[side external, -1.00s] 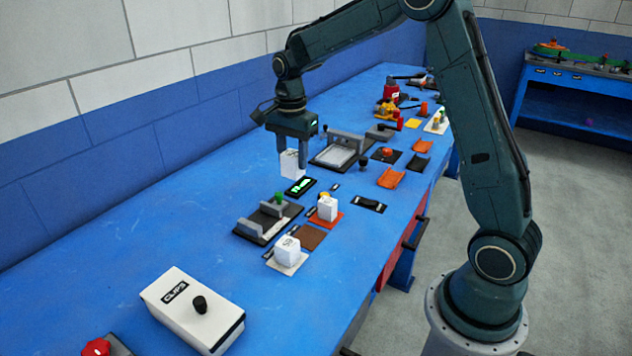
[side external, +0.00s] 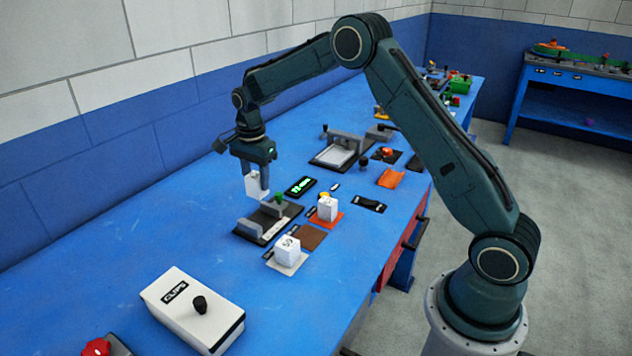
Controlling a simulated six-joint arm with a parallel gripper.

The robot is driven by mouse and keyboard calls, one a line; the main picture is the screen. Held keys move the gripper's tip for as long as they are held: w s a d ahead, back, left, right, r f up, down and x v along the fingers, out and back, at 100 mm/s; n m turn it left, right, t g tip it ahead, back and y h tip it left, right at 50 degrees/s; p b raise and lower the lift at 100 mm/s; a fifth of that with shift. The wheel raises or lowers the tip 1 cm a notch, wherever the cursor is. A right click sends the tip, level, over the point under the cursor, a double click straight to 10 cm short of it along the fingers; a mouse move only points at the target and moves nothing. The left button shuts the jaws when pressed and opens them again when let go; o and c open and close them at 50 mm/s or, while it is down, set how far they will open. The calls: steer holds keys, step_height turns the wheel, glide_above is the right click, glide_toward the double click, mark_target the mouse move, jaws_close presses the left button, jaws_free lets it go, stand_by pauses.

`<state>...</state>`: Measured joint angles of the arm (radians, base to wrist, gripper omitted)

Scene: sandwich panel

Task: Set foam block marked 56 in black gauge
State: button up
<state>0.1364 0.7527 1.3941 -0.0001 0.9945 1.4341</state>
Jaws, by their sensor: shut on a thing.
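My gripper (side external: 257,189) is shut on a white foam block (side external: 252,186) and holds it upright above the table. The number on this block cannot be read. The black gauge (side external: 283,233) lies just below and to the right of the held block, with grey jaws and a green knob (side external: 280,198) on its base. The held block appears above the gauge's far left end, apart from it. Two other white blocks stand nearby: one on a white pad (side external: 289,265) and one on an orange-red pad (side external: 325,220). Their marks are too small to read.
A display with green digits (side external: 300,187) lies behind the gauge. A brown pad (side external: 308,236) lies beside it. A grey fixture (side external: 340,151) stands farther back. A white box marked CLIPS (side external: 192,306) is at the front. The blue table's left side is clear.

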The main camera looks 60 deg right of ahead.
mark_target(258, 193)
steer(key=shift+f, duration=0.15)
steer(key=shift+f, duration=2.3)
steer(key=shift+f, duration=2.05)
stand_by(1.5)
steer(key=o, duration=1.1)
steer(key=shift+c, duration=0.2)
steer(key=shift+o, duration=0.4)
steer(key=shift+o, duration=1.1)
steer(key=shift+r, duration=0.15)
